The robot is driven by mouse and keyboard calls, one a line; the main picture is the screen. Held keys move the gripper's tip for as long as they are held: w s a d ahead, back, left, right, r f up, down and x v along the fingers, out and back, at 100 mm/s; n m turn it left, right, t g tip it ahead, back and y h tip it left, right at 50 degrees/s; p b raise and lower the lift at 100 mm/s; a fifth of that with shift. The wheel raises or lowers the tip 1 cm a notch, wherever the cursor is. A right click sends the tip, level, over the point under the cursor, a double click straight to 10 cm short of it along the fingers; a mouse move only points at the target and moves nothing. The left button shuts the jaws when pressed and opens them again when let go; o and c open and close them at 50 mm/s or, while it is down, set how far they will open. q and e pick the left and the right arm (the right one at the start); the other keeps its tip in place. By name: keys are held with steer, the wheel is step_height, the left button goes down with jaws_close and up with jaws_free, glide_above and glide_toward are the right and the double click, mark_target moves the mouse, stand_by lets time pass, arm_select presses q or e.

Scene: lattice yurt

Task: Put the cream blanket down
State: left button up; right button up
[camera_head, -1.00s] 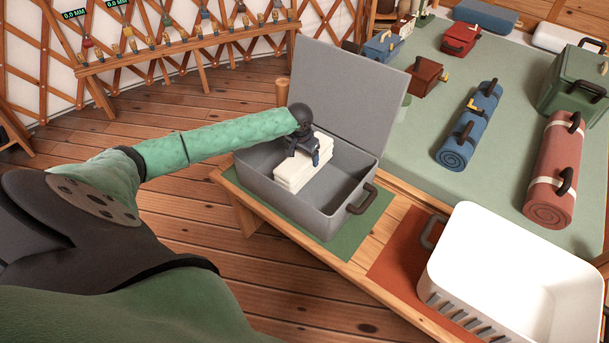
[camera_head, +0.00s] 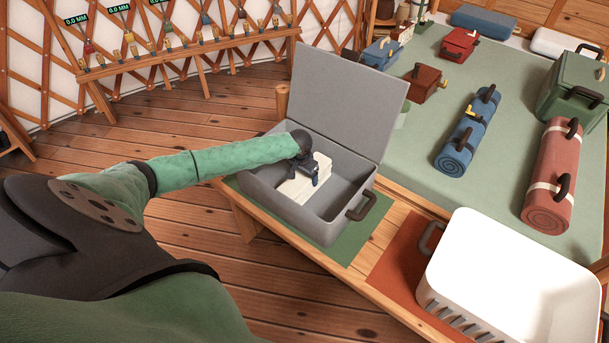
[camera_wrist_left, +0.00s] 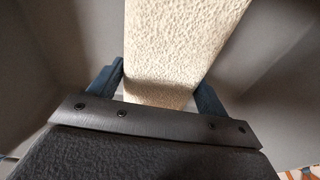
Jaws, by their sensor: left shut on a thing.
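The cream blanket (camera_head: 296,187) is a folded stack inside the open grey case (camera_head: 259,192), toward its left side. My left gripper (camera_head: 312,172) is shut on the blanket from above, inside the case. In the left wrist view the blanket (camera_wrist_left: 178,50) lies between the two fingers of the gripper (camera_wrist_left: 165,92), with the grey case walls (camera_wrist_left: 262,65) around it. I cannot tell whether the blanket's underside touches the case floor. My right gripper is not in view.
The case's lid (camera_head: 350,100) stands raised behind it. The case sits on a green mat (camera_head: 345,247) on a wooden bench. A white tub (camera_head: 490,227) stands to the right. Rolled mats and boxes lie on the green surface (camera_head: 415,145) behind.

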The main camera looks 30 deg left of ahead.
arm_select(q)
steer(key=o, duration=1.2)
steer(key=shift+f, duration=0.1)
steer(key=shift+o, duration=0.7)
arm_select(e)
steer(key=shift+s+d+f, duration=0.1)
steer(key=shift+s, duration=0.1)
arm_select(q)
steer(key=shift+r, duration=0.65)
steer(key=r, duration=0.4)
steer(key=s+r+b, duration=0.1)
steer(key=r, duration=0.1)
steer(key=shift+r, duration=0.1)
steer(key=r, duration=0.4)
steer(key=shift+s+r+b, duration=0.3)
steer(key=shift+s+r, duration=0.05)
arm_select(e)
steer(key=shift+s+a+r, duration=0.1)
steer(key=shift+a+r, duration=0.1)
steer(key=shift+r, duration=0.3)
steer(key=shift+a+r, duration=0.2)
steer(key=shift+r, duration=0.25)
